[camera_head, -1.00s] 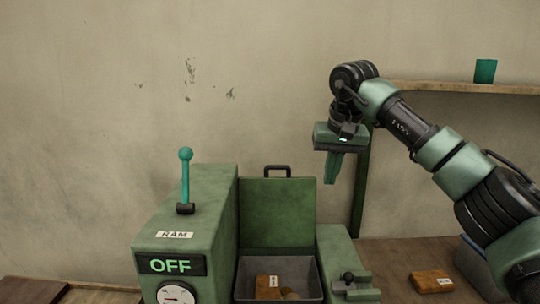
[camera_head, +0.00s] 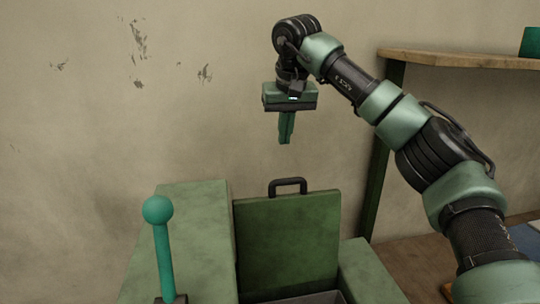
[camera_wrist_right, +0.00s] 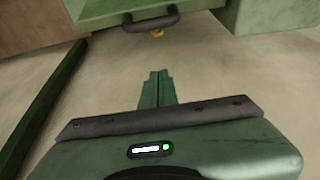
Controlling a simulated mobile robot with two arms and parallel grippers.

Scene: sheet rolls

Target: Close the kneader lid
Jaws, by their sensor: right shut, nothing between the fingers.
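The kneader lid (camera_head: 288,240) is a green panel standing upright at the back of the green kneader (camera_head: 372,275). It has a black handle (camera_head: 288,182) on its top edge. The dark chamber (camera_head: 310,298) in front of the lid is open and mostly cut off by the frame's bottom. My right gripper (camera_head: 285,142) points down above the lid's handle, shut and empty, apart from the handle. In the right wrist view the shut fingers (camera_wrist_right: 157,75) point toward the handle (camera_wrist_right: 151,20), with a gap between. My left gripper is not in view.
A teal ball-topped lever (camera_head: 161,245) stands on the green housing (camera_head: 195,225) left of the lid. A wooden shelf (camera_head: 460,60) with a teal cup (camera_head: 530,42) is at the upper right. A green post (camera_head: 382,150) stands under the shelf. The air left of my gripper is clear.

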